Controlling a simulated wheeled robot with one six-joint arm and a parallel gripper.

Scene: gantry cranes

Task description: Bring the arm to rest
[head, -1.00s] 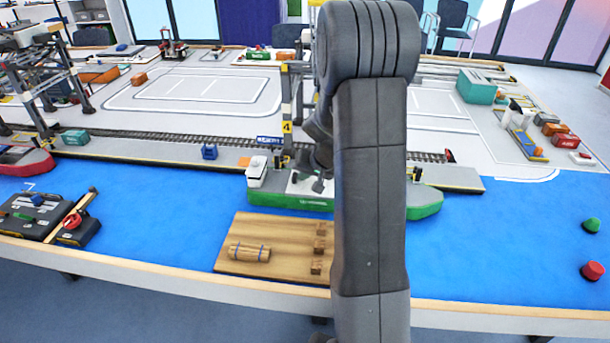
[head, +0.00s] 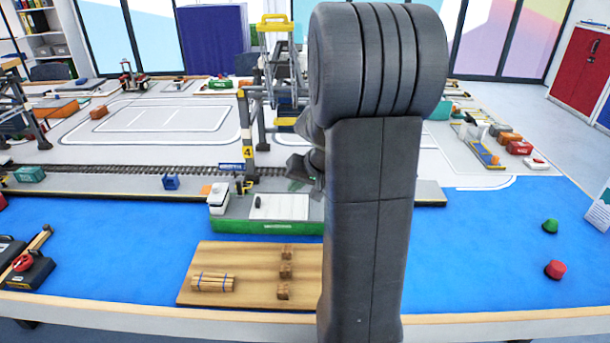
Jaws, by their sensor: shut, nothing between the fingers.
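My arm stands upright in the middle of the head view and covers part of the scene. My gripper (head: 303,170) shows at the left edge of the arm, partly hidden behind it. It is shut and empty, in front of the quay and above the far side of the green and white ship (head: 268,226). The ship lies along the quay with a pale deck, and its right part is hidden by my arm.
A wooden board (head: 240,258) with a tied log bundle (head: 213,282) and several small blocks lies in front of the ship. A crane post marked 4 (head: 247,152) stands close to my gripper. Green (head: 550,227) and red (head: 555,269) buoys sit on clear blue water at right.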

